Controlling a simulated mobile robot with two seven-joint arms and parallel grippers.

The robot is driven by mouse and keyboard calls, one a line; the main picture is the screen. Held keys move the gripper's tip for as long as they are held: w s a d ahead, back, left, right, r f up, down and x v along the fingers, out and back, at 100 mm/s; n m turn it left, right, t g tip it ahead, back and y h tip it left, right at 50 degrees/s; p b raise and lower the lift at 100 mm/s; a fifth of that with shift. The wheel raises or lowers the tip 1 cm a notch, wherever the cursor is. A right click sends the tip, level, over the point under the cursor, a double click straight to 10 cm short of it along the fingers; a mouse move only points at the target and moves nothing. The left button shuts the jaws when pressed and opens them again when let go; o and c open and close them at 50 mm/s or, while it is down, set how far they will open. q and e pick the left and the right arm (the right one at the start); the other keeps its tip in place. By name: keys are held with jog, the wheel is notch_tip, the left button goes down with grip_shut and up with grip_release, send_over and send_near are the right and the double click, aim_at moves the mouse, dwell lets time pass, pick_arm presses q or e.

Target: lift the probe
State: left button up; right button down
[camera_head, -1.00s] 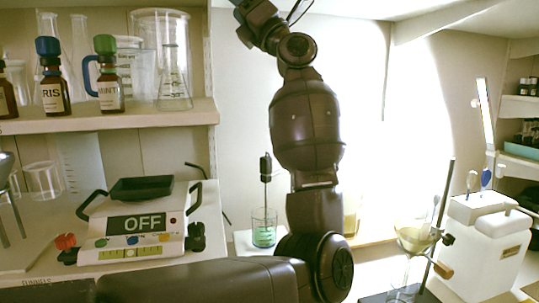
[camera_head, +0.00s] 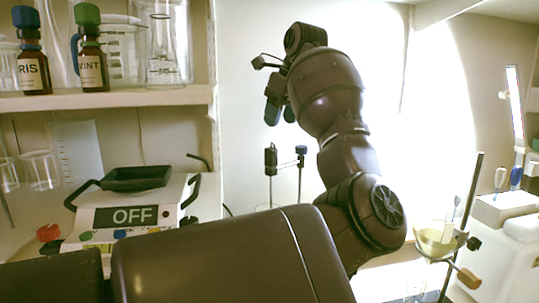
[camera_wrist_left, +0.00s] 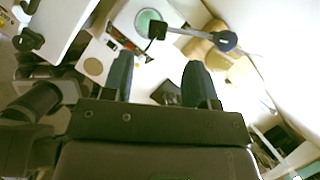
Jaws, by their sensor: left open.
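The probe, with a black head (camera_head: 270,160) and a thin stem going down, hangs from a stand with a blue clamp knob (camera_head: 301,149) in the head view. My left gripper (camera_head: 281,110) is above it, fingers pointing down, open and empty. In the left wrist view, the probe's black head (camera_wrist_left: 157,28) lies beyond my left gripper (camera_wrist_left: 157,65), apart from the fingers. A rod joins it to the blue clamp (camera_wrist_left: 225,41). A container with green liquid (camera_wrist_left: 148,22) is under the probe there; my arm hides the lower stem in the head view. My right gripper is out of view.
A scale-like device (camera_head: 135,216) reading OFF is on the left. A shelf (camera_head: 110,100) above it carries labelled brown bottles (camera_head: 91,65) and glassware. On the right are a funnel on a stand (camera_head: 435,240) and a white box (camera_head: 510,240).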

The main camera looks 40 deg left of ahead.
aim_at(272, 148)
pick_arm(q)
jog(key=x, duration=0.2)
jog(key=b+x, duration=0.1)
jog(key=x, duration=0.2)
jog(key=shift+s+d+f, duration=0.1)
jog(key=shift+d, duration=0.15)
jog(key=b+x, duration=0.1)
jog(key=x, duration=0.4)
jog(key=shift+a+f, duration=0.25)
jog(key=shift+f, duration=0.15)
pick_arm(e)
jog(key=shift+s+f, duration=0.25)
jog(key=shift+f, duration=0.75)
pick_arm(q)
grip_shut()
